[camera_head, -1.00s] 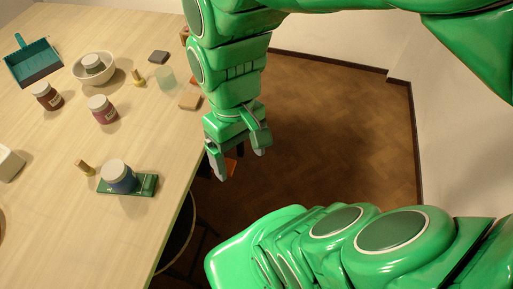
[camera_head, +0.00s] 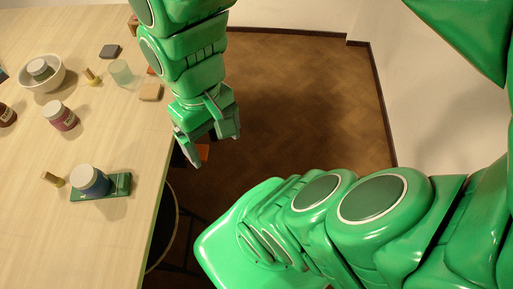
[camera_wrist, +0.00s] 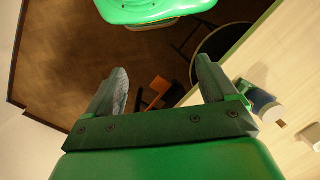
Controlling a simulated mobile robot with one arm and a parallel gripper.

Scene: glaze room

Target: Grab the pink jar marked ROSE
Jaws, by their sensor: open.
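My gripper (camera_head: 212,150) is open and empty, pointing down beyond the table's right edge, well to the right of the jar. In the wrist view, my gripper (camera_wrist: 161,66) has its two fingers apart, with floor behind them.
A blue jar (camera_head: 94,183) stands on a green item (camera_head: 121,187) near the table edge. A white bowl (camera_head: 57,82) holding a jar, a translucent cup (camera_head: 121,72), a sponge-like block (camera_head: 150,92) and a dark red jar (camera_head: 6,116) are around the pink jar.

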